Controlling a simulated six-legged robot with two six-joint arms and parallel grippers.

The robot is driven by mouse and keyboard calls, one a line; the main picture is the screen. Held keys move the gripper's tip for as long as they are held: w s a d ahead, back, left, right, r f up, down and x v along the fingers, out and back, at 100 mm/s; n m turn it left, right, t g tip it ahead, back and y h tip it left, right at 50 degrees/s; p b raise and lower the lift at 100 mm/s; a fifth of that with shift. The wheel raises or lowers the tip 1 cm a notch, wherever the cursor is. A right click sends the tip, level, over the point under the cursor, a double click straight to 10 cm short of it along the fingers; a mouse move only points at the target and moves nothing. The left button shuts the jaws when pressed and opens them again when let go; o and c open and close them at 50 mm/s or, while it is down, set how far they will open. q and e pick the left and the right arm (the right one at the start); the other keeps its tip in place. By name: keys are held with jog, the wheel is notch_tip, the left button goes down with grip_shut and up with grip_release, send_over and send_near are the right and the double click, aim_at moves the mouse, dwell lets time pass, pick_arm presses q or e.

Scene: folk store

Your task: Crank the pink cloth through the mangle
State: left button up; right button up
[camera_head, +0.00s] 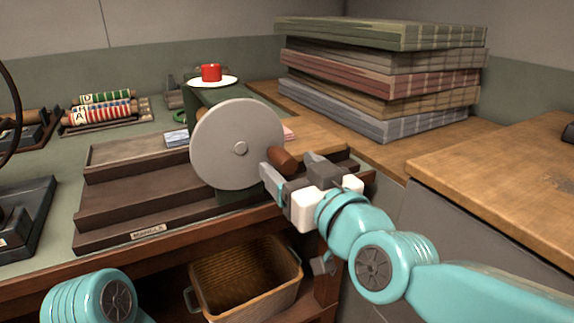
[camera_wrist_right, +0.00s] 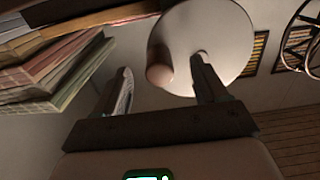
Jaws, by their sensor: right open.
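The mangle (camera_head: 199,99) stands on a dark stepped base with a label on its front. Its large grey crank disc (camera_head: 222,140) faces me and also fills the top of the right wrist view (camera_wrist_right: 225,35). A brown handle (camera_head: 287,161) sticks out near the disc's right edge; its rounded end shows in the wrist view (camera_wrist_right: 159,74). A small pink edge, likely the pink cloth (camera_head: 289,133), shows behind the disc; the rest is hidden. My right gripper (camera_head: 291,172) is open at the handle, which appears between its fingers. My left gripper is out of view.
A red cup (camera_head: 211,72) on a white plate (camera_head: 225,82) stands atop the mangle. Folded cloths (camera_head: 385,75) are stacked behind, at right. A woven basket (camera_head: 245,285) sits on the shelf below. Striped rollers (camera_head: 100,112) lie at left. The right wooden counter (camera_head: 500,160) is mostly clear.

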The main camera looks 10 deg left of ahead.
jog(key=v, duration=0.6)
dwell(0.4)
